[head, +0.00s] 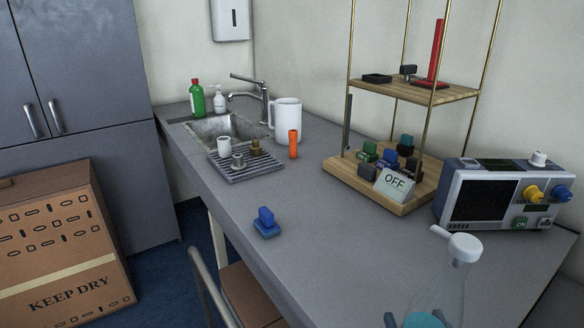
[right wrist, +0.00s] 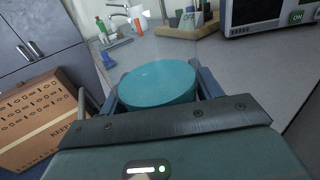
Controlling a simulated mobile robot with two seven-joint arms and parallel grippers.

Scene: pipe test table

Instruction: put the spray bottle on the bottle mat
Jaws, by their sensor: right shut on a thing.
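The spray bottle (head: 463,248) is at the bottom right of the head view. It has a white spray head, a clear body and teal liquid low down, and it leans a little. My right gripper (head: 416,320) is shut around its lower part, with only the fingertips showing at the frame's bottom edge. In the right wrist view the teal part of the bottle (right wrist: 158,84) fills the space between the fingers. A thin dark mat (head: 178,119) lies behind the sink, under a green bottle and a white pump bottle; I cannot tell if it is the bottle mat. My left gripper is out of view.
A ribbed grey rack (head: 265,168) with cups, a white jug (head: 286,118) and an orange cylinder (head: 293,145) stand near the sink (head: 225,128). A blue block (head: 266,222) lies near the front edge. A wooden shelf (head: 395,205) and an instrument (head: 485,195) stand right. The middle counter is clear.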

